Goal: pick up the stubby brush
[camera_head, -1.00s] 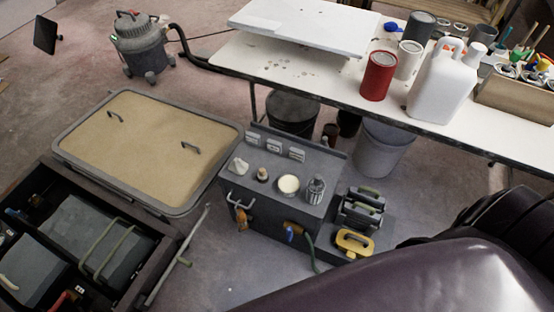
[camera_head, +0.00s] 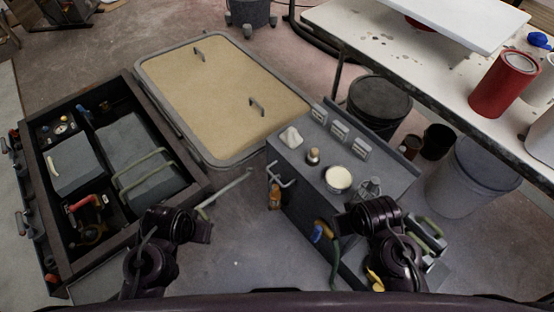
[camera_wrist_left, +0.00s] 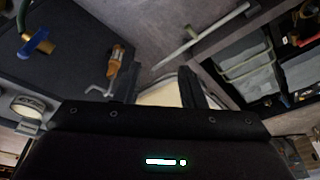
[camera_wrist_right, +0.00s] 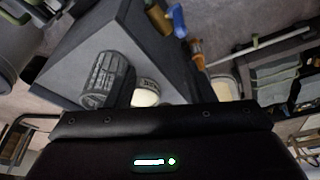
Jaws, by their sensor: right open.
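A small stubby piece with a dark top and pale base, possibly the stubby brush (camera_head: 313,156), stands on the grey cart top (camera_head: 318,196) in the head view; I cannot be sure of it. It is between a crumpled white cloth (camera_head: 291,137) and an open tin of cream stuff (camera_head: 338,179). The tin also shows in the right wrist view (camera_wrist_right: 146,97).
A ribbed clear jar (camera_head: 369,188) stands beside the tin. An orange-handled tool (camera_head: 274,197) and a blue-handled fitting (camera_head: 321,232) hang on the cart's side. A dark open toolbox (camera_head: 190,188) lies left; a white table (camera_head: 400,75) stands right, with buckets beneath.

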